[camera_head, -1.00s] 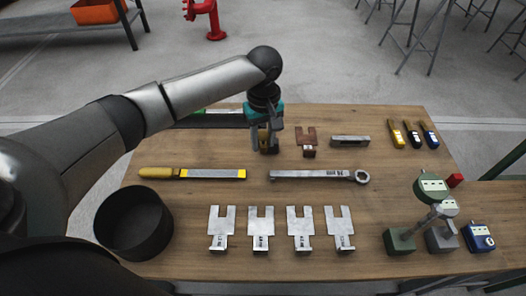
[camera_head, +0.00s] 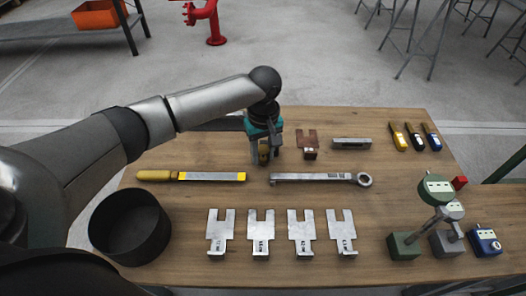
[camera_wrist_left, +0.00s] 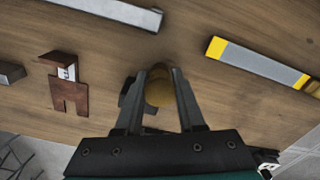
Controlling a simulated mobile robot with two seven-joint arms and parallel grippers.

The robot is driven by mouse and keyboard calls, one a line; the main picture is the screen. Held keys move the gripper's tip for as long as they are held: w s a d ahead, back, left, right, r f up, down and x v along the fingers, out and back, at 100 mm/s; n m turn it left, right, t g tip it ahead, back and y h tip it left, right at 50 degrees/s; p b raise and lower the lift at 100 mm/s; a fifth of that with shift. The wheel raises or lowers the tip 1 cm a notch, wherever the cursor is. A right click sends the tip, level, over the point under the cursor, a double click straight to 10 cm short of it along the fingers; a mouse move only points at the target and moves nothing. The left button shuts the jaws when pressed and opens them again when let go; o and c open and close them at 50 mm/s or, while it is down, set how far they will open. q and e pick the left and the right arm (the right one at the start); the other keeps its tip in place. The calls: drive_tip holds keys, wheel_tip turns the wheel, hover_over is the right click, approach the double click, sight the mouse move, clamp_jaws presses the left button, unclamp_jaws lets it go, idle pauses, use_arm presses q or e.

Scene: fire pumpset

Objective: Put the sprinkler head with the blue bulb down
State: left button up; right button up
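My left gripper (camera_head: 264,155) reaches down over the back of the wooden table, left of the copper-brown slotted plate (camera_head: 308,143). Between its fingers is a small brass-coloured round piece (camera_head: 264,150), seemingly the sprinkler head. In the left wrist view the fingers (camera_wrist_left: 162,92) lie against both sides of this brass piece (camera_wrist_left: 159,88), close to the table top. No blue bulb can be made out, and whether the piece touches the wood is unclear. A dark part shows beside one finger. My right gripper is not in view.
A yellow-handled file (camera_head: 205,176) and a wrench (camera_head: 320,178) lie in front of the gripper. Several slotted metal plates (camera_head: 260,232), a black round bin (camera_head: 130,228) and a dial gauge stand (camera_head: 437,190) are nearer. Bare wood (camera_head: 255,200) lies between the rows.

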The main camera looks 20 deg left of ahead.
use_arm(q)
drive_tip(key=shift+o, duration=0.8)
drive_tip(key=shift+r, duration=0.1)
